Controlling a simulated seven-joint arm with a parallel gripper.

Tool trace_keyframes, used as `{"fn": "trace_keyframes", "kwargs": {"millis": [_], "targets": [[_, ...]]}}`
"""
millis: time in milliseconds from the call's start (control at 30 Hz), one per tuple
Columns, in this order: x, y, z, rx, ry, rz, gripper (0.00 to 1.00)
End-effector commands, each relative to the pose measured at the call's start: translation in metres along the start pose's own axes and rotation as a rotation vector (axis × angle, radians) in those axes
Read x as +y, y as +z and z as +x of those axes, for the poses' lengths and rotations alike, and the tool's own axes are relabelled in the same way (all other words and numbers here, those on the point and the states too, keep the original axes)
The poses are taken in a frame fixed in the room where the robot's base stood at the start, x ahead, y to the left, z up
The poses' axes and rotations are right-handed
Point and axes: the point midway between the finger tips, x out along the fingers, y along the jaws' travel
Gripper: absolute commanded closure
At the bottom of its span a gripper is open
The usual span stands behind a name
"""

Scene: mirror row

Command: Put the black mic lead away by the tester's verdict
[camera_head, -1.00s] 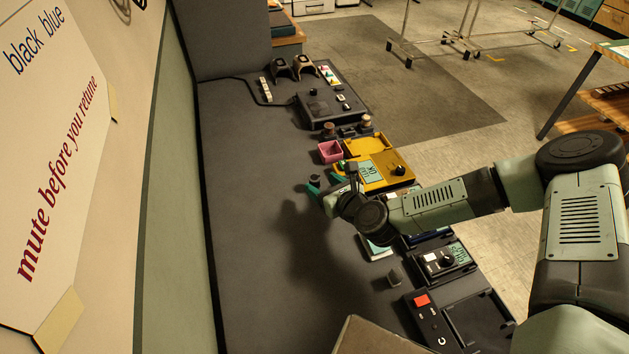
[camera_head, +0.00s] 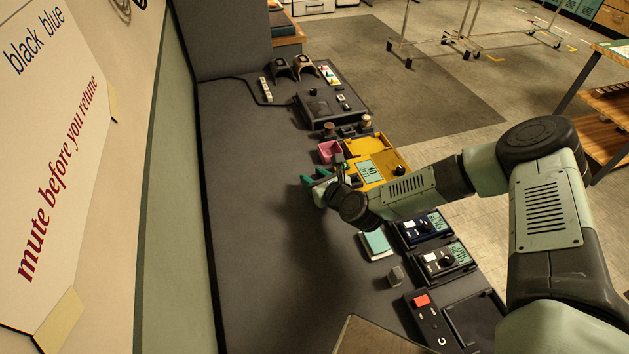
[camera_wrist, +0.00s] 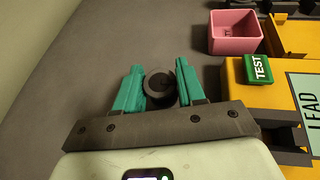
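A dark round piece (camera_wrist: 159,88) stands between my gripper's teal fingers in the wrist view; I take it for an end of the black mic lead, but no cable shows. My gripper (camera_head: 316,177) is low over the grey bench, left of the tester. In the wrist view, my gripper (camera_wrist: 160,78) has a finger on each side of the dark piece, very close to it. Whether they press on it is not clear. The yellow tester (camera_head: 385,178) has a display reading LEAD OK (camera_head: 370,171); its green TEST button (camera_wrist: 256,69) shows in the wrist view.
A pink open box (camera_wrist: 236,32) sits beside the tester, just beyond my gripper. Dark units with dials (camera_head: 446,260), a teal-topped block (camera_head: 376,243) and a small grey block (camera_head: 395,275) lie nearer. Two dark stands (camera_head: 293,67) are at the back. The bench's left side is clear.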

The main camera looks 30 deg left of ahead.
Motion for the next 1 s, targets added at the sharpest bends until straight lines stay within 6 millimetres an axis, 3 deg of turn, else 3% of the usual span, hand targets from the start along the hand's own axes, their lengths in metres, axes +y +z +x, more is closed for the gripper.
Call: {"fn": "trace_keyframes", "kwargs": {"millis": [33,100,367,833,1000], "targets": [[0.0,0.0,0.0,0.0,0.0,0.0,0.85],[0.0,0.0,0.0,0.0,0.0,0.0,0.95],[0.0,0.005,-0.002,-0.001,-0.001,0.0,0.95],[-0.001,0.082,-0.033,-0.001,-0.003,0.0,0.95],[-0.022,0.095,-0.019,-0.002,-0.039,0.013,0.95]]}}
